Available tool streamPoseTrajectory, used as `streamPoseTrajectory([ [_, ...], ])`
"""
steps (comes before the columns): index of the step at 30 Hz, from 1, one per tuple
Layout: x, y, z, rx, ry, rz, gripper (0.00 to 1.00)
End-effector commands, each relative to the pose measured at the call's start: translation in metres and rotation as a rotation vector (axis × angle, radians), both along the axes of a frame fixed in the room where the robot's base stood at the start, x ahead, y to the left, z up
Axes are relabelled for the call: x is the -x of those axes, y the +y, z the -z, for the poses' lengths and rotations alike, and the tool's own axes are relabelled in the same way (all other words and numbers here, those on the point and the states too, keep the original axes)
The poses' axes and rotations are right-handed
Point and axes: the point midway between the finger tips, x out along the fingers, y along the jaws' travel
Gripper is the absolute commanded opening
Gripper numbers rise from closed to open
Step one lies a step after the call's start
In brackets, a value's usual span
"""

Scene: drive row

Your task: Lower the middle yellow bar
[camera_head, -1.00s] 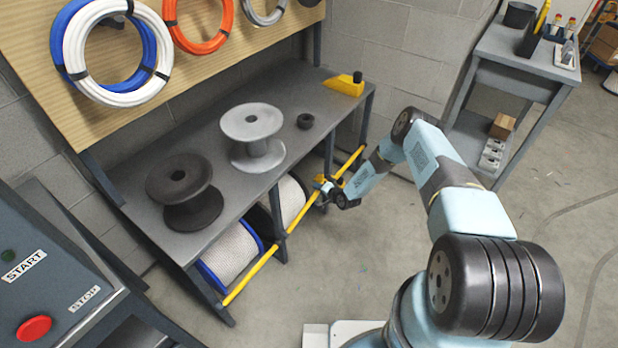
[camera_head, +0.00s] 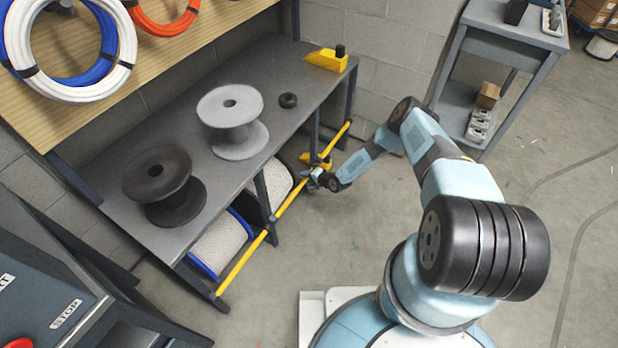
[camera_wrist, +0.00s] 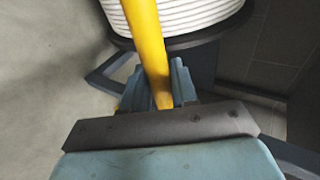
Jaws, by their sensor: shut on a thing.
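Yellow bars (camera_head: 240,265) run in a line along the lower front of the grey bench, across its legs. My gripper (camera_head: 315,181) is at the middle stretch, beside a bench leg, reached from the right by my arm. In the wrist view the yellow bar (camera_wrist: 148,35) passes between the two fingers of my gripper (camera_wrist: 155,88), which is shut on it. The gripped spot is partly hidden by the dark gripper body. A yellow part (camera_head: 316,159) shows just behind my gripper in the head view; its shape is unclear.
Reels of white cable (camera_head: 218,243) sit behind the bars. The bench (camera_head: 265,85) carries a black spool (camera_head: 160,185), a grey spool (camera_head: 233,120) and a yellow block (camera_head: 326,60). A side table (camera_head: 500,35) stands at back right. Open floor (camera_head: 390,235) lies before the bench.

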Motion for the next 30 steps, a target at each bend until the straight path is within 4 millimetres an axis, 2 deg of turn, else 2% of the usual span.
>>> streamPoseTrajectory([
  [1,0.003,-0.008,0.007,0.014,0.011,0.006,0.0],
  [2,0.003,-0.008,0.007,0.014,0.012,0.005,0.3],
  [7,0.003,-0.004,0.006,0.012,0.009,0.001,0.46],
  [21,0.004,0.001,0.002,0.006,0.004,-0.006,0.47],
  [26,0.011,-0.008,-0.006,0.006,0.003,-0.007,0.47],
  [30,0.023,-0.024,-0.019,0.006,0.005,-0.005,0.47],
])
